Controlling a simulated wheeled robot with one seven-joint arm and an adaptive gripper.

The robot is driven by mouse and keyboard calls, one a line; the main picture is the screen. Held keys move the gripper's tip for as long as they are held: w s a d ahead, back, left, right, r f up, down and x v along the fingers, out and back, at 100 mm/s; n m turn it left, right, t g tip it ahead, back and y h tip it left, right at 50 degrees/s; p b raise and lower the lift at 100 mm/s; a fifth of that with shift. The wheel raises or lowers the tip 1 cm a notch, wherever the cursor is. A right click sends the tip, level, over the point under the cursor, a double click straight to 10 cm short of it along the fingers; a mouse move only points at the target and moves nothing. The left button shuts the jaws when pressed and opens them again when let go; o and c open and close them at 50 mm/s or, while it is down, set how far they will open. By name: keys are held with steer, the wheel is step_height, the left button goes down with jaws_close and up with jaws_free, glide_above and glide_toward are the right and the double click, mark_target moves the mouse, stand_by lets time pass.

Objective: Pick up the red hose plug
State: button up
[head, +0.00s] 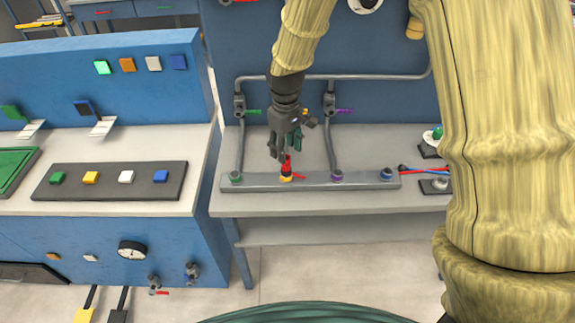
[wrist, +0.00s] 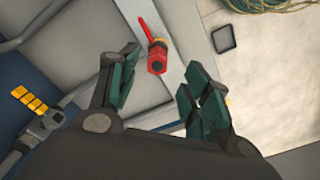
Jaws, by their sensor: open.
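The red hose plug (head: 287,168) stands on the grey rail (head: 258,184) at the bench's front, in the yellow-ringed port. A thin red lever sticks out from it. In the wrist view the plug (wrist: 157,60) shows its red body, and its lever points up and left. My gripper (head: 285,156) is just above the plug, pointing down, and partly hides it. In the wrist view my gripper (wrist: 165,66) is open, with one green-padded finger on each side of the plug's line of sight. I cannot tell if a finger touches it.
Green (head: 235,177), purple (head: 337,176) and blue (head: 386,174) ports share the rail. Grey pipes with a green-handled valve (head: 252,111) and a purple-handled valve (head: 345,111) stand behind. The left bench holds coloured buttons (head: 108,178).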

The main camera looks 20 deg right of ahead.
mark_target(286, 169)
steer(key=shift+w+a+f, duration=0.1)
steer(key=shift+w+f, duration=0.05)
steer(key=shift+f, duration=0.3)
steer(key=shift+w+a+f, duration=0.1)
steer(key=shift+f, duration=0.35)
steer(key=shift+s+d+f+p, duration=0.15)
steer(key=shift+d+f+p, duration=0.05)
steer(key=shift+f+p, duration=0.1)
steer(key=shift+d+f+p, duration=0.1)
steer(key=shift+f+p, duration=0.75)
steer(key=shift+f, duration=1.55)
steer(key=shift+c, duration=0.2)
jaws_close()
